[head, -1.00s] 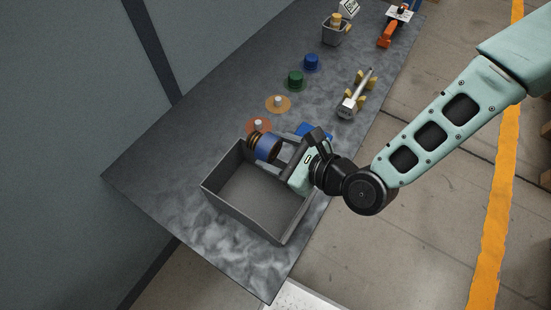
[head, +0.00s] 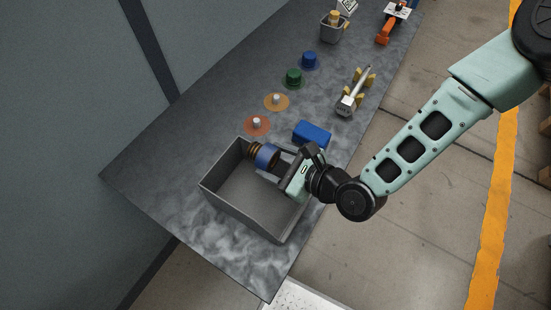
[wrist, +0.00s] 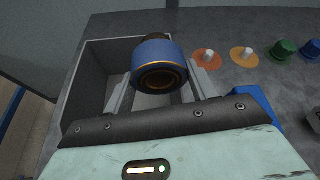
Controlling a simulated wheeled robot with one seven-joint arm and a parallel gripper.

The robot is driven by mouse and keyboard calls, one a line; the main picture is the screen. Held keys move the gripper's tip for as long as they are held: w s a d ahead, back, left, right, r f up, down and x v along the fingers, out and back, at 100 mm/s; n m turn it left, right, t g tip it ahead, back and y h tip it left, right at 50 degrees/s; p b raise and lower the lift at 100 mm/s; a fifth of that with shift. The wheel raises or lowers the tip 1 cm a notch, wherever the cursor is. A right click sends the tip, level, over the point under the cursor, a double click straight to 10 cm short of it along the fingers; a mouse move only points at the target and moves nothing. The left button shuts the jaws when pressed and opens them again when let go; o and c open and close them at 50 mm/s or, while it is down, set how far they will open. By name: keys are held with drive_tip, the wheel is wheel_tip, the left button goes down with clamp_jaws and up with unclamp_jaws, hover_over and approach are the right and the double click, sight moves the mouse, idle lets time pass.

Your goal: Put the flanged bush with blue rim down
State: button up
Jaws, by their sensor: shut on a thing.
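The flanged bush with blue rim (head: 266,157) is a blue ring with a brown, ribbed end. My gripper (head: 275,162) is shut on it and holds it over the upper right part of the grey open box (head: 232,209). In the wrist view the bush (wrist: 158,65) sits between the two fingers of my gripper (wrist: 160,88), its dark bore facing the camera and its axis tilted. The part of the box floor that shows looks empty. I cannot tell how far the bush is above the floor.
A blue block (head: 312,134) lies beside the box. An orange disc (head: 257,125) and a yellow disc (head: 276,101), each with a pale peg, lie beyond, then a green cap (head: 293,77) and a blue cap (head: 309,60). A metal rod on yellow supports (head: 355,92) lies right.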

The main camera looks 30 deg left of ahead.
drive_tip(key=o, duration=1.1)
drive_tip(key=shift+r, duration=0.15)
drive_tip(key=shift+r+p, duration=0.25)
drive_tip(key=shift+p, duration=0.1)
drive_tip(key=v, duration=0.4)
drive_tip(key=b+v, duration=0.1)
drive_tip(key=v, duration=0.3)
drive_tip(key=b+v, duration=0.1)
drive_tip(key=v, duration=0.3)
drive_tip(key=shift+w+r, duration=0.1)
drive_tip(key=shift+r, duration=0.2)
